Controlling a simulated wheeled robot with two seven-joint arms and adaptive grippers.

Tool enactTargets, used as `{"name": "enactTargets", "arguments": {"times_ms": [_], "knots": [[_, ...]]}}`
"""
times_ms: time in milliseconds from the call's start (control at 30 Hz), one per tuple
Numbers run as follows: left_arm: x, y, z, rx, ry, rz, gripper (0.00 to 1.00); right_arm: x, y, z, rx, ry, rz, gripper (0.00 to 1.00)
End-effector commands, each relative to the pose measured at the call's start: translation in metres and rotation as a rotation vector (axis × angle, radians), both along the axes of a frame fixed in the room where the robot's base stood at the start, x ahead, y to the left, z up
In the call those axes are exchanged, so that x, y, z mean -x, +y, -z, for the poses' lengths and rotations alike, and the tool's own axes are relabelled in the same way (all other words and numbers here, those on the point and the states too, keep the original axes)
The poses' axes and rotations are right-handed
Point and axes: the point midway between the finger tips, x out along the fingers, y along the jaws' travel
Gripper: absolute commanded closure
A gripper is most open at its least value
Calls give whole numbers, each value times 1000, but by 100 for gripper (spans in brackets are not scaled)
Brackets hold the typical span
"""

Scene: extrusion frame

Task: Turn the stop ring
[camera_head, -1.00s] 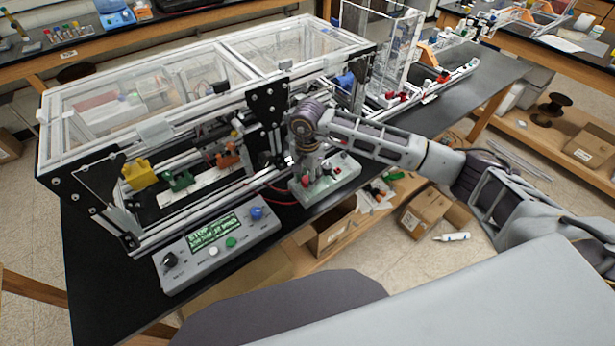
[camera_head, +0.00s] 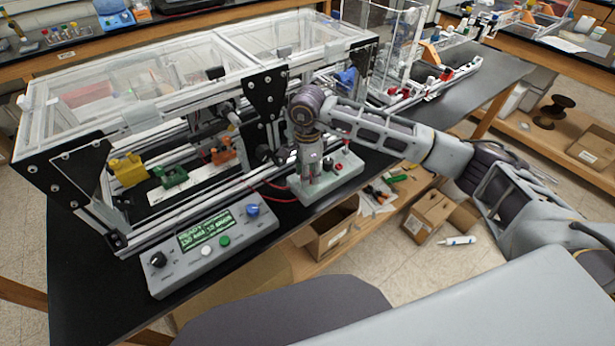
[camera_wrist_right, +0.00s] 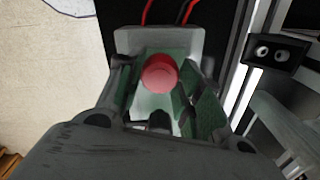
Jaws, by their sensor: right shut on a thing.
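The stop ring shows in the right wrist view as a round red knob (camera_wrist_right: 159,72) seen from above, on a pale box. My right gripper (camera_head: 305,182) points down at the left end of a small grey-green control box (camera_head: 342,177) at the table's front edge. Its dark fingers (camera_wrist_right: 162,84) with green pads stand on both sides of the red knob and are shut on it. In the head view the gripper hides the knob. My left gripper is not in view.
A clear-topped extrusion frame (camera_head: 262,52) stands close behind the box. A grey console (camera_head: 215,251) with a lit green display is at the left. Red and black cables lead from the box. An open carton (camera_head: 325,237) is below the table edge.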

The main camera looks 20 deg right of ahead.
Motion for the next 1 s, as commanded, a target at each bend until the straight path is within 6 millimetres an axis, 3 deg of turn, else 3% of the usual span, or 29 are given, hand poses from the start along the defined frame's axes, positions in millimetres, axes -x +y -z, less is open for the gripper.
{"name": "enactTargets", "arguments": {"times_ms": [333,667,1000], "knots": [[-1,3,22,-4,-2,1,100,0,0,2,0,-2,223,88],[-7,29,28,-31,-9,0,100,0,0,1,0,0,328,88],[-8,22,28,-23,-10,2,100,0,0,0,0,1,339,88]]}}
